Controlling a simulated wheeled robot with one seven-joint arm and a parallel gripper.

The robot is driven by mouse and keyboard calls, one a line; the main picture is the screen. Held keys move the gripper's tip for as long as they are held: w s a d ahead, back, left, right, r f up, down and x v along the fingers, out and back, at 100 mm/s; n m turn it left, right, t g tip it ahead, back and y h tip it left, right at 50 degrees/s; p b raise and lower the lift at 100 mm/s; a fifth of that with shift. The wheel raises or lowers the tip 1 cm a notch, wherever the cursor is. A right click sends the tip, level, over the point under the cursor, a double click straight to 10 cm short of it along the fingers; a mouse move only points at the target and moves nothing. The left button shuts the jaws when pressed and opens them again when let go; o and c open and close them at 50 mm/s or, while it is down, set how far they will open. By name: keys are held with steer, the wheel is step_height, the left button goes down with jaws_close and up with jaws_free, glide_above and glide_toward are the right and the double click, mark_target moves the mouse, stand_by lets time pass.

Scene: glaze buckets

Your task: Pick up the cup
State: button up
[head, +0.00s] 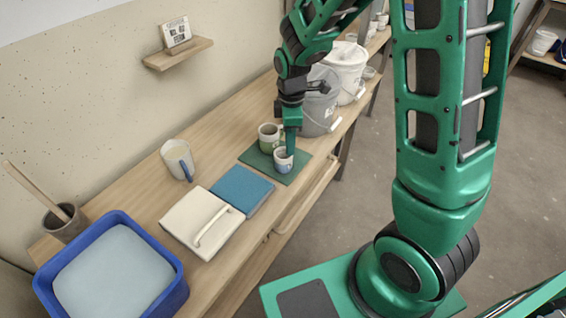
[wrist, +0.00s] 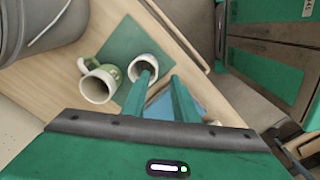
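A white-and-blue cup (head: 283,160) stands on a green mat (head: 297,171) on the wooden table. It also shows in the wrist view (wrist: 133,72), with its open mouth toward the camera. A green-and-white cup (head: 265,141) stands close beside it on the mat; its handle shows in the wrist view (wrist: 97,88). My gripper (head: 291,149) points down at the white-and-blue cup. In the wrist view its two green fingers (wrist: 162,74) are apart. One fingertip overlaps the cup's mouth and the other is right of its rim. Contact cannot be told.
A grey bucket (head: 320,108) and a white bucket (head: 346,62) stand behind the mat. A jug with a blue handle (head: 176,157), a blue block (head: 241,189), a cream slab with a handle (head: 190,218) and a blue basin (head: 172,290) are nearer. A wall shelf (head: 178,54) is above.

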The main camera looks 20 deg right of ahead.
glide_above(284, 171)
step_height(284, 171, down, 5)
steer(key=shift+n, duration=0.3)
steer(key=shift+w+f, duration=0.15)
steer(key=shift+f, duration=3.15)
jaws_close()
